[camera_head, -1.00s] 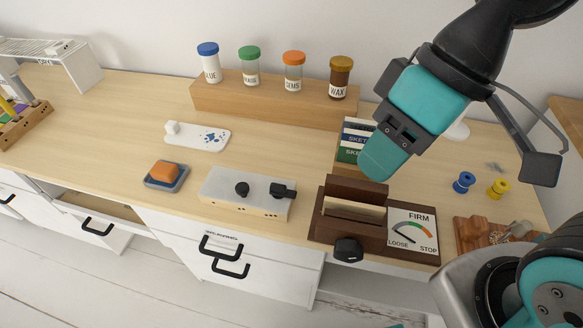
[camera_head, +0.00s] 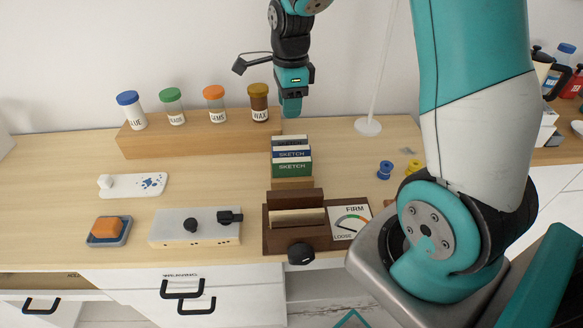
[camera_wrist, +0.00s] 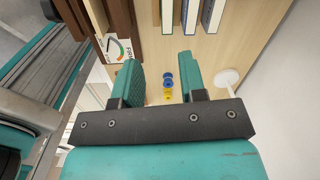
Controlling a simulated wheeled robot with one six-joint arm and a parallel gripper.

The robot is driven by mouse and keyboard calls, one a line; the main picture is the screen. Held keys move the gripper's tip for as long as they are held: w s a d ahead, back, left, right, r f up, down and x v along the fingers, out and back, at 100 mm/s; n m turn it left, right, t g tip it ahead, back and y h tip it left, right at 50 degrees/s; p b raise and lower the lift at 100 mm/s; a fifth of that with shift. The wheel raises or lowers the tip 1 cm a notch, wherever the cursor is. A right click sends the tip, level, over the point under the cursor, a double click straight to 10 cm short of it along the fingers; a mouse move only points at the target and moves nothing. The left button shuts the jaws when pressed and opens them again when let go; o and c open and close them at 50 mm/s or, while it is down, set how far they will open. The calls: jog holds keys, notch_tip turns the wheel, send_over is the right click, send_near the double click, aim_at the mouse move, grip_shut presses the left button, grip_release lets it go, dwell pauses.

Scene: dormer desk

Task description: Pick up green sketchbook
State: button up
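The green sketchbook (camera_head: 292,172) is the front one in a small wooden holder (camera_head: 292,184), with its SKETCH label facing forward. A blue sketchbook (camera_head: 291,155) and a darker one (camera_head: 290,141) stand behind it. In the wrist view the green sketchbook (camera_wrist: 167,14) shows as a green-edged spine at the top, beside the blue one (camera_wrist: 189,14). My gripper (camera_head: 292,112) is above and behind the books, apart from them. In the wrist view my gripper (camera_wrist: 160,75) has its two teal fingers spread with nothing between them.
A wooden rack (camera_head: 205,137) with several lidded jars stands left of the gripper. A dark brown press (camera_head: 292,225) with a FIRM gauge is in front of the books. Blue (camera_head: 385,169) and yellow spools lie to the right. A thin lamp stand (camera_head: 367,126) rises behind.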

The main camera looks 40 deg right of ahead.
jog(key=d+f+m, duration=0.2)
jog(key=p, duration=0.1)
send_over(292, 160)
notch_tip(292, 160, down, 11)
jog(key=shift+s+d+r, duration=0.1)
jog(key=shift+d+r, duration=0.05)
jog(key=shift+r, duration=0.05)
jog(key=shift+f+p, duration=0.6)
jog(key=shift+f, duration=2.2)
grip_shut()
